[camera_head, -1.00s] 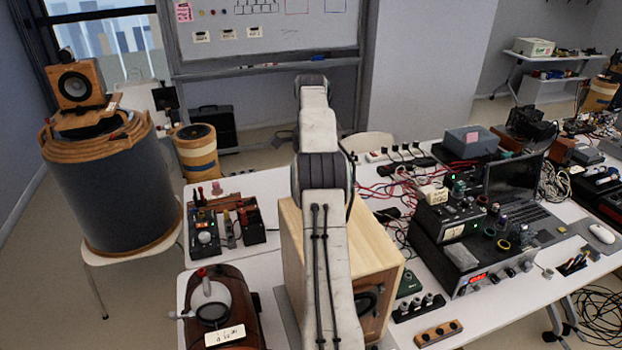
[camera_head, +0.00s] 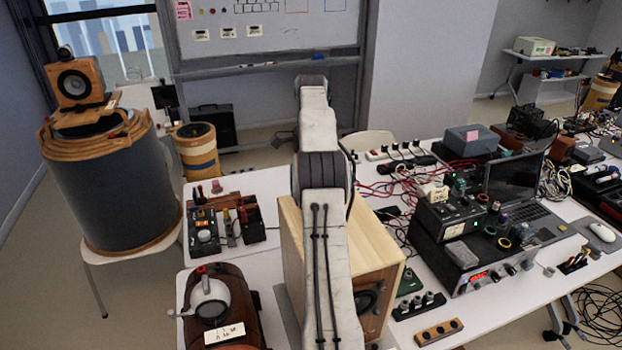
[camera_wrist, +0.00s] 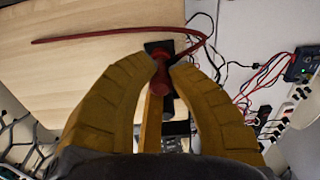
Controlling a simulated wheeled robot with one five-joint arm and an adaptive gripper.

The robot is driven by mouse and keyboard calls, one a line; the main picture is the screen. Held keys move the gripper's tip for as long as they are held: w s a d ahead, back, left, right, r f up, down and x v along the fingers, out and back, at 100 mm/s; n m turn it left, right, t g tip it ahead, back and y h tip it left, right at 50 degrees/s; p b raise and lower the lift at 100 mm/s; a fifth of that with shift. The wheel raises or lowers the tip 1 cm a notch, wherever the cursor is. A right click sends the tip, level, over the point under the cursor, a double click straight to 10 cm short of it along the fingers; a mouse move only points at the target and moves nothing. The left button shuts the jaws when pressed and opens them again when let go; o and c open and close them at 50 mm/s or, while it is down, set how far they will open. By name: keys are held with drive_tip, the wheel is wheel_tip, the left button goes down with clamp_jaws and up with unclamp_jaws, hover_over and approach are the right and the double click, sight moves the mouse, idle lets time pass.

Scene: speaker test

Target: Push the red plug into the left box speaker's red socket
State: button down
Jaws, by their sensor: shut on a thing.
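A red lead (camera_wrist: 110,32) arcs over the pale wood. A black plate (camera_wrist: 157,46) lies just beyond the plug, at the wood's edge; I cannot tell whether the plug touches it or enters a socket. The red socket is not clearly visible. In the head view a large wooden box speaker (camera_head: 292,235) stands on the white table, partly behind my arm. The gripper's fingers and the plug are hidden there.
Right of the box stand a black instrument (camera_head: 470,265), a laptop (camera_head: 512,180) and tangled red leads (camera_head: 385,190). A small speaker (camera_head: 75,82) sits on a grey drum (camera_head: 105,195).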

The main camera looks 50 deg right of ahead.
drive_tip(key=shift+f+b, duration=0.3)
drive_tip(key=shift+f, duration=0.2)
drive_tip(key=c, duration=1.1)
unclamp_jaws()
drive_tip(key=shift+c, duration=0.2)
drive_tip(key=shift+r, duration=0.1)
